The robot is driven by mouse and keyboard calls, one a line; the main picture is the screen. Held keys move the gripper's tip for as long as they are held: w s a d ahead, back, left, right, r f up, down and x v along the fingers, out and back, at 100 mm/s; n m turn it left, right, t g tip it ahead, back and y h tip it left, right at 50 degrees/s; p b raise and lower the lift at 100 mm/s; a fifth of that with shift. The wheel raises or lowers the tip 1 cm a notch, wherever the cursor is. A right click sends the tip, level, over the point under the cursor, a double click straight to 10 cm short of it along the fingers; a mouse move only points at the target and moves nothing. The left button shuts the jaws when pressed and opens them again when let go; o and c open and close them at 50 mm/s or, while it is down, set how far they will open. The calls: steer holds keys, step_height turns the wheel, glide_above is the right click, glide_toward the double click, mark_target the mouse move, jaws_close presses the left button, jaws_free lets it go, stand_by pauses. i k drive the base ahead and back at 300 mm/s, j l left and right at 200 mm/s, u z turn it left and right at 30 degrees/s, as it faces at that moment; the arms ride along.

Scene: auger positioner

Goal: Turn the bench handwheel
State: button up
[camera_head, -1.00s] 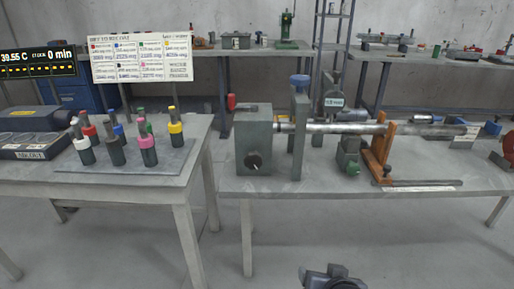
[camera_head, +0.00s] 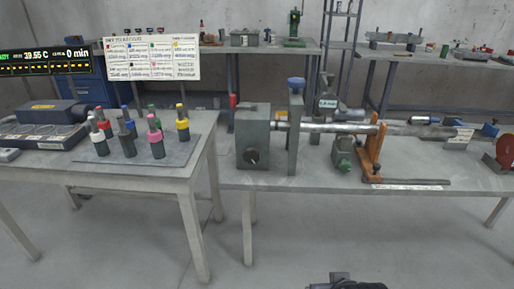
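The right bench (camera_head: 330,178) carries a grey box (camera_head: 254,142) with a dark round knob (camera_head: 252,156) on its front. A long metal shaft (camera_head: 340,127) runs right from the box, past a grey upright plate with a blue knob (camera_head: 296,84) on top, to an orange support (camera_head: 373,152). A red wheel-like disc (camera_head: 504,151) stands at the bench's right end, cut by the picture edge. I cannot tell which of these is the handwheel. My gripper (camera_head: 345,282) shows only as a dark part at the bottom edge, well below and apart from the bench; its fingers cannot be made out.
A left table (camera_head: 90,181) holds several bottles with coloured caps (camera_head: 156,138) on a grey mat and a blue-black device (camera_head: 45,112). A gap of bare floor lies between the tables. A green machine (camera_head: 342,153) stands near the orange support. Floor before the right bench is clear.

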mark_target(251, 155)
steer(key=i+j, duration=0.15)
steer(key=i, duration=0.25)
steer(key=i+j, duration=0.15)
steer(key=i, duration=0.3)
steer(key=l+z, duration=0.05)
